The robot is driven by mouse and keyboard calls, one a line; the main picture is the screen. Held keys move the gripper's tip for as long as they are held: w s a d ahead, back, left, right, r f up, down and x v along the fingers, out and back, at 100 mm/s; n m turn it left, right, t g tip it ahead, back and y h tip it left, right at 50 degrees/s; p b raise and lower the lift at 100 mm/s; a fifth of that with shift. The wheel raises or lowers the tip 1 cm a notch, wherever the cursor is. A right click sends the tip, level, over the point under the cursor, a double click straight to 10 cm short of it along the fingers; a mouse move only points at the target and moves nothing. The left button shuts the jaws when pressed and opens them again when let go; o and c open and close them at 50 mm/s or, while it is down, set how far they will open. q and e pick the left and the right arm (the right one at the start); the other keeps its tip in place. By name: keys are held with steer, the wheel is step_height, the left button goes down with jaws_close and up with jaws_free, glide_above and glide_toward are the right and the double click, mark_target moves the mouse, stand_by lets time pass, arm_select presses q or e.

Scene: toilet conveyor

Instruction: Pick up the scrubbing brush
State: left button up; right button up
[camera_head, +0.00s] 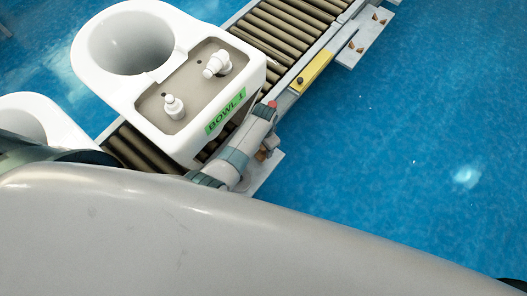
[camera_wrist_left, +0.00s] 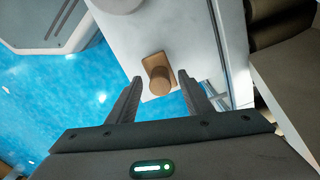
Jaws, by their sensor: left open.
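In the left wrist view a tan block with a round upright knob (camera_wrist_left: 158,76) rests on a white surface (camera_wrist_left: 205,50). It may be the scrubbing brush; no bristles show. My left gripper (camera_wrist_left: 160,78) is open, and the tan block appears in the gap between its fingertips. I cannot tell how far it is from the fingers, and nothing is gripped. In the head view my large grey arm link covers the foreground, and no scrubbing brush can be made out. My right gripper is not in view.
A white toilet unit (camera_head: 190,137) labelled BOWL 1, with two white fittings on top, stands on the roller conveyor (camera_head: 290,22). Another white bowl is partly visible at left. Blue floor (camera_head: 410,130) is open at right.

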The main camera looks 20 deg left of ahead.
arm_select(q)
jaws_close()
steer(key=shift+r, duration=0.2)
stand_by(0.3)
